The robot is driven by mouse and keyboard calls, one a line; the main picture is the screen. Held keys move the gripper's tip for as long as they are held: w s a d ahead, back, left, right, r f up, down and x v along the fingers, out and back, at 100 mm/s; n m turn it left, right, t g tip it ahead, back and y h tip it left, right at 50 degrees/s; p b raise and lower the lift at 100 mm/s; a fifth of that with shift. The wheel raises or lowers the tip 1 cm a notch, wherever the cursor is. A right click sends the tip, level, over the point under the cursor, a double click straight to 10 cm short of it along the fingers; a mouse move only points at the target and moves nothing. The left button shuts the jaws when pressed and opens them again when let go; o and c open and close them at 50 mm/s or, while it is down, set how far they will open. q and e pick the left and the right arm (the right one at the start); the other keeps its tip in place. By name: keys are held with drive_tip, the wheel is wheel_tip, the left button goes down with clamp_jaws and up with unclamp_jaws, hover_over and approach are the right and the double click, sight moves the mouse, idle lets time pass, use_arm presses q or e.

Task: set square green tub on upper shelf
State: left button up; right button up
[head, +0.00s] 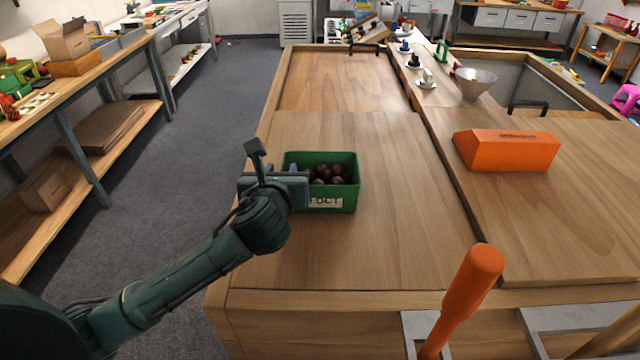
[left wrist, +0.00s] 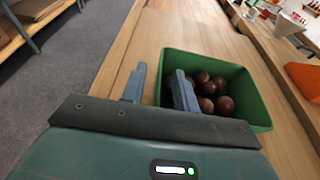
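The square green tub (head: 335,200) stands upright on the wooden bench, holding several brown chestnuts (head: 328,174) and bearing a white label on its front. It also shows in the left wrist view (left wrist: 240,90). My left gripper (head: 286,180) is at the tub's left wall. In the left wrist view its fingers (left wrist: 159,88) straddle that wall, one outside and one inside, with a gap between them. My right gripper is in neither view. I cannot tell which surface is the upper shelf.
An orange block (head: 507,151) and a pale funnel (head: 475,82) are on the bench's right part. An orange handle (head: 470,290) sticks up at the front edge. A side table (head: 128,62) with boxes and a lower shelf stands left, across the floor. Bench wood in front of the tub is clear.

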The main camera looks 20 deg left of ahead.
use_arm(q)
drive_tip(key=shift+x, duration=1.15)
clamp_jaws()
drive_tip(key=shift+r, duration=0.15)
